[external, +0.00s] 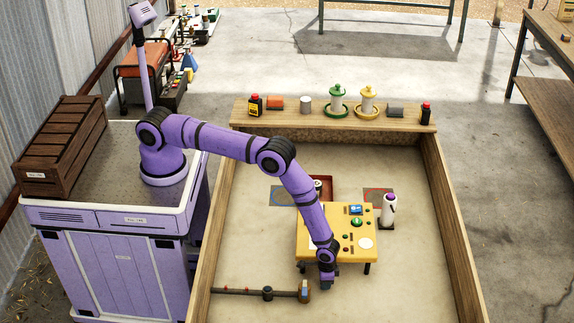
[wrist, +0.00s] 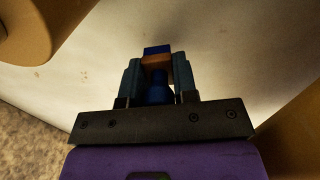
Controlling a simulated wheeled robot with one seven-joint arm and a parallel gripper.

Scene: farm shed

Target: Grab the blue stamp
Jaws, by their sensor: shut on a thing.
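My gripper (wrist: 157,70) is shut on the blue stamp (wrist: 157,92). The stamp has a blue handle, a brown block and a blue end, and sits between the two fingers in the wrist view. In the external view my gripper (external: 327,284) hangs at the front edge of the small yellow table (external: 315,243), low over the pale floor of the wooden-walled bed. The stamp cannot be made out there, as my gripper covers it.
The yellow table holds a blue item (external: 356,209), a green round piece (external: 357,222) and a white disc (external: 366,243). A white and purple bottle (external: 388,210) stands at its right. A dark rod (external: 250,292) lies left of my gripper. Several containers line the back ledge (external: 320,120).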

